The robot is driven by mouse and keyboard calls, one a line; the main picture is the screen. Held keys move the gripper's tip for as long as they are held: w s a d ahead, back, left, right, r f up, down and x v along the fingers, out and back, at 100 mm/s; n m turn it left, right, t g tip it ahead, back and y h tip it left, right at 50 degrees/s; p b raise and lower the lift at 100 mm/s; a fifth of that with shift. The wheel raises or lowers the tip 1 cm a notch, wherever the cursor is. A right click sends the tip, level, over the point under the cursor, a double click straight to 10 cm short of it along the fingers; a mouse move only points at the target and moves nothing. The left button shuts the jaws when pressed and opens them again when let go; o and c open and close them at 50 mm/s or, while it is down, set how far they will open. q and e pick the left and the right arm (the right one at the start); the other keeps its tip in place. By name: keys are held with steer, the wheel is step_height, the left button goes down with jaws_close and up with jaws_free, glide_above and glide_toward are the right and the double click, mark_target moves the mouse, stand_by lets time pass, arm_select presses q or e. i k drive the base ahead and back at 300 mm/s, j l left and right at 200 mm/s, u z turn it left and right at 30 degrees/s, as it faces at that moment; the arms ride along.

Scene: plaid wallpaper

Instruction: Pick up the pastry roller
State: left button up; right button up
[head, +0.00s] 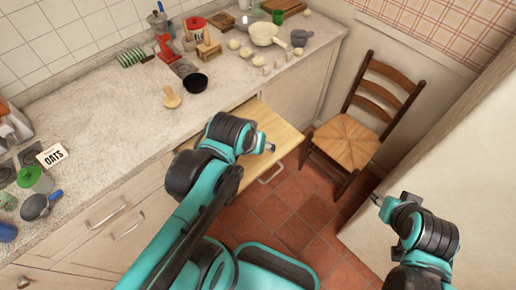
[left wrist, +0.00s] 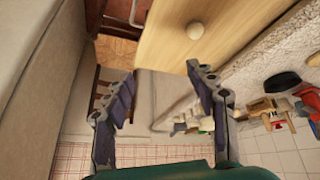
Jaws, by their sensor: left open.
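I cannot clearly pick out a pastry roller. A small pale wooden piece with a rounded end (head: 172,97) lies on the counter left of the black pan in the head view; I cannot tell whether it is the roller. My left gripper (head: 268,147) is over the pulled-out wooden board or drawer (head: 287,136). In the left wrist view the left gripper (left wrist: 160,72) has its fingers spread with nothing between them.
A black pan (head: 196,83), a white pan (head: 264,34) and several eggs stand on the counter (head: 110,115). A wooden chair (head: 348,140) stands right of the drawer. A pale wall or cabinet side (head: 430,150) rises by the right arm. Tiled floor shows between.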

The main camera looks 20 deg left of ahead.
mark_target(209, 44)
steer(key=j+u, duration=0.1)
steer(key=u, duration=1.15)
